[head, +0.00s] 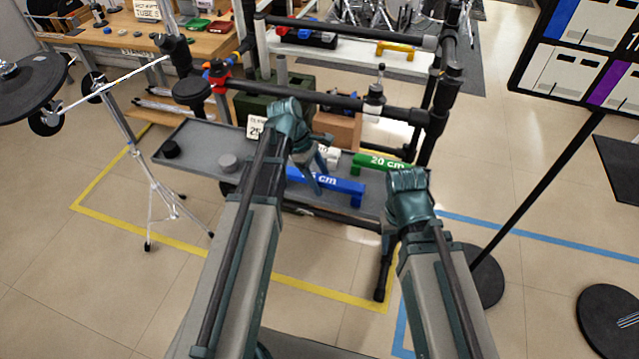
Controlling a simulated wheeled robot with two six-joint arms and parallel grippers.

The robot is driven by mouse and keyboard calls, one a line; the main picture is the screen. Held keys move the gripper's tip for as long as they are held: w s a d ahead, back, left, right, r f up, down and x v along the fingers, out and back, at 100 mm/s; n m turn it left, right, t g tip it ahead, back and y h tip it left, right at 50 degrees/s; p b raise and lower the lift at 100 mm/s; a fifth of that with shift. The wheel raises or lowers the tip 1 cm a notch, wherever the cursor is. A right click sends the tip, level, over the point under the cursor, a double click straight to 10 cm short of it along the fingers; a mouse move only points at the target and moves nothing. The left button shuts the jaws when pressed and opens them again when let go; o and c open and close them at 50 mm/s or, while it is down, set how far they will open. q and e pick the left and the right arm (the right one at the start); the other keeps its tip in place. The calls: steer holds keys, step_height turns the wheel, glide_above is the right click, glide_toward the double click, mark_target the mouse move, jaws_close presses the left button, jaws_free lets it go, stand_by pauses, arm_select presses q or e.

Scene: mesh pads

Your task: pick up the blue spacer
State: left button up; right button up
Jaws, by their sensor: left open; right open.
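The blue spacer (340,184) is a long bar with a foot at its right end and white lettering ending in "5 cm". It lies at the front of the grey tray (205,140). My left gripper (321,162) is open above the spacer's left part and covers some of its lettering; whether it touches the spacer cannot be told. My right gripper (389,238) is at the tray's right front, right of the spacer and apart from it; its fingers are mostly hidden behind its wrist.
A green spacer (372,161) marked "20 cm" lies behind the blue one, beside a partly hidden white item (332,155). Black rack bars (320,101) cross behind the tray. A drum stand (140,150) stands left and a sign pole (545,180) right.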

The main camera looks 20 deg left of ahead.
arm_select(q)
jaws_close()
steer(key=shift+r, duration=0.1)
stand_by(0.3)
